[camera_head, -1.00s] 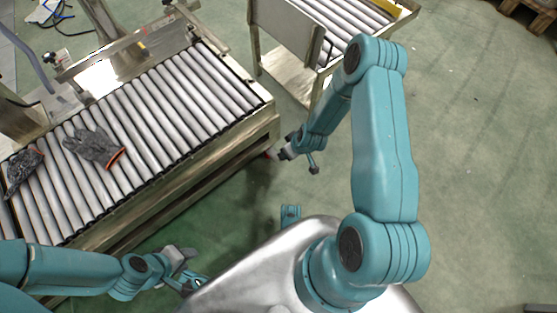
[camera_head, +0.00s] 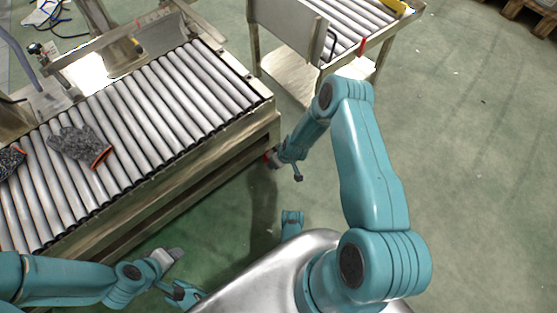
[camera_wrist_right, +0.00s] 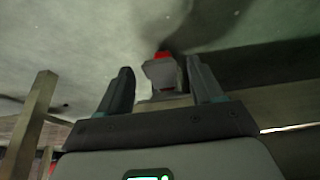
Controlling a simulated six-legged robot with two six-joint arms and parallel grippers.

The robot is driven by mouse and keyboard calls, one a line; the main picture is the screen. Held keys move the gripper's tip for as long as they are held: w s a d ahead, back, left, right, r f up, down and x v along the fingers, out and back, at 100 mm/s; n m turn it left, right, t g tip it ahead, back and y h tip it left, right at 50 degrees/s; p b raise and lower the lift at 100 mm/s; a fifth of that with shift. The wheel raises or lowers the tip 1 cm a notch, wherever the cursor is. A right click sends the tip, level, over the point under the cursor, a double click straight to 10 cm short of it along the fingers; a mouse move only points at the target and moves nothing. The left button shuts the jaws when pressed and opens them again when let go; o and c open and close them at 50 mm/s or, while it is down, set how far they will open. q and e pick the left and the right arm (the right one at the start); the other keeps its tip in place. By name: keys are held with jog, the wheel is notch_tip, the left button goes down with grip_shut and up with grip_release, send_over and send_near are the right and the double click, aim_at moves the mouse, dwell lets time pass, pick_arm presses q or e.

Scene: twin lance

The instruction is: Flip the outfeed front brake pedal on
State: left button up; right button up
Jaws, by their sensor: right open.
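The brake pedal (camera_wrist_right: 162,72) shows in the right wrist view as a grey block with red above and below it. It lies ahead of my right gripper (camera_wrist_right: 158,84), between the lines of its two open dark fingers. I cannot tell whether the fingers touch it. In the head view my right gripper (camera_head: 272,160) is low at the near right corner of the roller conveyor (camera_head: 190,165).
Two grey gloves (camera_head: 80,146) lie on the rollers at the left. A second roller conveyor (camera_head: 345,22) with a metal side panel (camera_head: 288,28) stands behind. A metal post (camera_wrist_right: 33,125) rises at the left in the wrist view. The green floor at the right is clear.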

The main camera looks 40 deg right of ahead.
jog(key=c, duration=1.1)
jog(key=shift+o, duration=0.2)
jog(key=f+t, duration=0.2)
jog(key=t, duration=0.1)
jog(key=shift+s+d, duration=0.2)
jog(key=shift+s, duration=0.2)
jog(key=shift+f+t, duration=0.4)
jog(key=shift+t, duration=0.35)
jog(key=shift+f+t, duration=0.35)
jog(key=shift+t, duration=0.4)
jog(key=o, duration=1.1)
jog(key=shift+a, duration=0.1)
jog(key=shift+c, duration=0.2)
jog(key=shift+r, duration=0.15)
